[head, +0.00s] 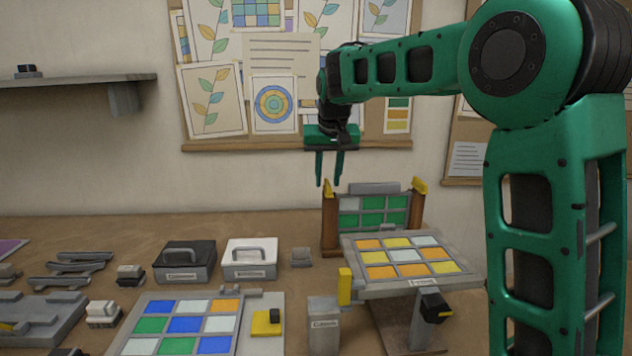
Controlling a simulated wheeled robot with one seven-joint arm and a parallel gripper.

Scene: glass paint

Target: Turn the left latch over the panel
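A panel (372,218) of green and pale squares stands upright in a rack with brown side posts at the back of the bench. The yellow left latch (328,190) is on top of the left post and points up. The yellow right latch (419,186) is on the right post and tilts. My gripper (329,183) points down over the left post, its two green fingers apart. The left latch's top shows between the fingertips, with gaps on both sides. I cannot tell whether they are level with it in depth.
In front of the rack, a tilted stand (462,279) holds an orange, yellow and pale panel, with a yellow block (344,286) at its left. A black box (184,262), a white box (250,259) and a flat coloured panel (185,325) are to the left.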

